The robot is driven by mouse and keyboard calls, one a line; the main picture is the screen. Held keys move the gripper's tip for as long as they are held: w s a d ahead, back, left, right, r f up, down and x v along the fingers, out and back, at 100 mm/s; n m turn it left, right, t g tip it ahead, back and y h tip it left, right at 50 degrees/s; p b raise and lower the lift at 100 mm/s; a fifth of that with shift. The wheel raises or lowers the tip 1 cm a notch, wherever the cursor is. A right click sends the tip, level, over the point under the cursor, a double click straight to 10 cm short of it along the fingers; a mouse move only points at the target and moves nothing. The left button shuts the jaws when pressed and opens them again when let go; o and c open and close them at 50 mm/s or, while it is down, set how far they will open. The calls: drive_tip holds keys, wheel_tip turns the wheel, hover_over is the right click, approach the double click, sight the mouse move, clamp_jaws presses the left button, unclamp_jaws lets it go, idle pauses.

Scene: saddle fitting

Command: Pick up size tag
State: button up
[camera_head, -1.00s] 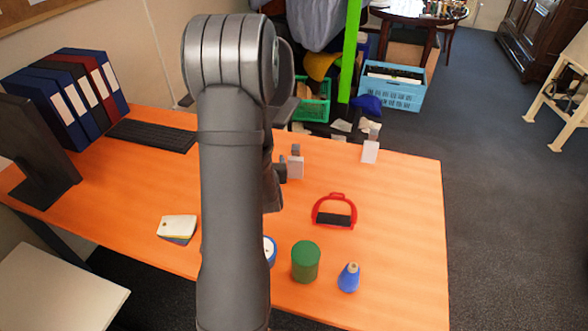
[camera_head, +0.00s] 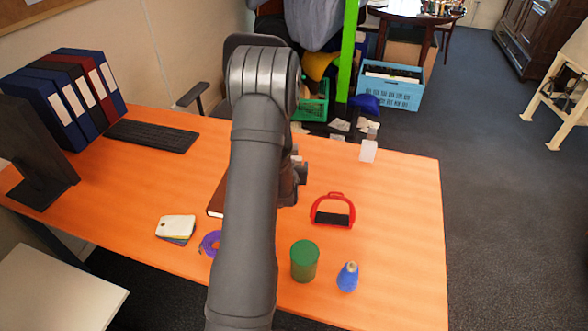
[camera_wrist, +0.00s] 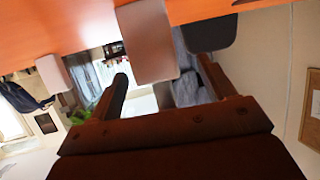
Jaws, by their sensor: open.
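A cream card (camera_head: 177,226) with a dark dot near one end, which looks like the size tag, lies on darker and yellow-edged pieces at the desk's front left. My gripper (camera_head: 300,172) is mostly hidden behind my arm in the head view, beyond the card and to its right. In the wrist view my gripper (camera_wrist: 165,85) shows its two dark red fingers spread apart. A pale upright block (camera_wrist: 147,42) shows between them in the picture; I see no contact. The card is not recognizable in the wrist view.
A purple ring (camera_head: 209,243) and a brown book (camera_head: 217,198) lie partly behind my arm. A white block (camera_head: 368,151) is at the far edge.

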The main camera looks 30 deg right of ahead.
drive_tip(key=shift+d+x, duration=0.25)
drive_tip(key=shift+x, duration=2.4)
drive_tip(key=shift+s+r, duration=0.1)
drive_tip(key=shift+s, duration=0.05)
drive_tip(key=c, duration=1.1)
drive_tip(key=shift+r, duration=0.1)
drive_tip(key=shift+r, duration=0.45)
wheel_tip(320, 180, up, 3)
drive_tip(key=shift+r, duration=0.15)
drive_tip(key=s+d+r, duration=0.1)
drive_tip(key=s+r, duration=0.1)
drive_tip(key=s, duration=0.1)
drive_tip(key=s+d+r, duration=0.2)
drive_tip(key=s, duration=0.2)
drive_tip(key=s+d+r, duration=0.1)
drive_tip(key=s+r, duration=0.1)
drive_tip(key=s, duration=0.1)
drive_tip(key=shift+s+d+r, duration=0.3)
drive_tip(key=shift+d+r, duration=0.1)
